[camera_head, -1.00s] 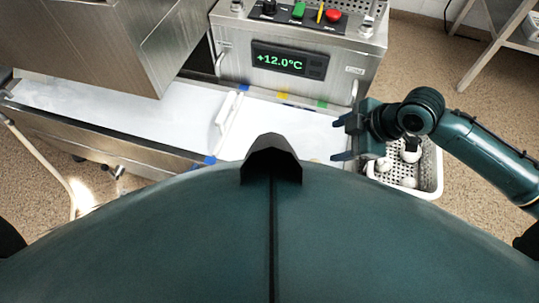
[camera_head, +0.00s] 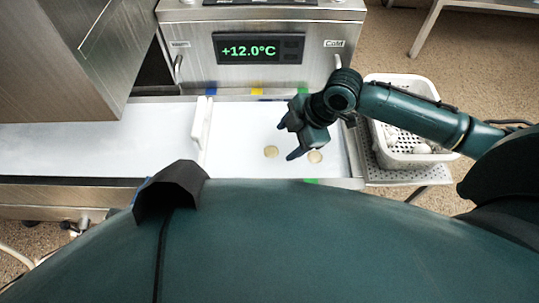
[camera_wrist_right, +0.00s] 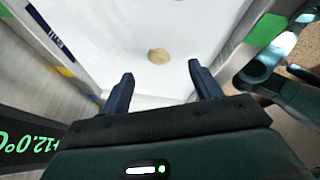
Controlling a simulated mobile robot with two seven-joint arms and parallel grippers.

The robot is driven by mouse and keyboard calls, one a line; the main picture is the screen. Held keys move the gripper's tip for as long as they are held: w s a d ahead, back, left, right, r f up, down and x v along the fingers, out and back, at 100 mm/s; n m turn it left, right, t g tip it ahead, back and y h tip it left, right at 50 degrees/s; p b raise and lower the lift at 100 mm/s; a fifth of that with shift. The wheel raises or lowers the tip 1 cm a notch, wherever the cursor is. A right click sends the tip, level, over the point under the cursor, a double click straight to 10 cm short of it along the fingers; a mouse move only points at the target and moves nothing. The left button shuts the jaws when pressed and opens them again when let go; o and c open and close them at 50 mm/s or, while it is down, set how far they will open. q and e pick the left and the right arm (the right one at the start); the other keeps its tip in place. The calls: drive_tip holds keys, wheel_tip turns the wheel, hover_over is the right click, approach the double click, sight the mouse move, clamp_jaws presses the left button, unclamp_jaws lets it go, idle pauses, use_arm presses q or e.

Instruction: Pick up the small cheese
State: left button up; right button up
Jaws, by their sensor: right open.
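Two small round pale-tan cheeses lie apart on the white surface. One cheese (camera_head: 271,151) is just left of my right gripper's fingertips in the head view. The other cheese (camera_head: 315,156) is beside the gripper's lower finger, close under the hand. My right gripper (camera_head: 288,138) is open and empty above the surface. In the right wrist view one cheese (camera_wrist_right: 159,56) lies ahead of the gap between the two open fingers (camera_wrist_right: 161,73); the other is not seen there. My left gripper is not in view.
A white divider bar (camera_head: 201,123) stands on the white surface (camera_head: 235,135) left of the cheeses. A steel unit with a +12.0°C display (camera_head: 258,49) stands behind. A white perforated basket (camera_head: 388,85) holding pale round items is at the right. The white surface's left part is clear.

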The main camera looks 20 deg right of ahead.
drive_tip(key=b+x, duration=0.3)
drive_tip(key=x, duration=0.4)
drive_tip(key=shift+f, duration=0.2)
drive_tip(key=shift+w+a+f, duration=0.15)
drive_tip(key=shift+a+f, duration=0.05)
drive_tip(key=shift+f, duration=0.05)
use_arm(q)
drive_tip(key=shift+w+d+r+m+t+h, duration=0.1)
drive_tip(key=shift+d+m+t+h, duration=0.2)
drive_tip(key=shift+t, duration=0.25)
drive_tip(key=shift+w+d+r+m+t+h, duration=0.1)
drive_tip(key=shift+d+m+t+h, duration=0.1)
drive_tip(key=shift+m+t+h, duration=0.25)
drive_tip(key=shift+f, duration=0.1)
use_arm(e)
drive_tip(key=c, duration=1.1)
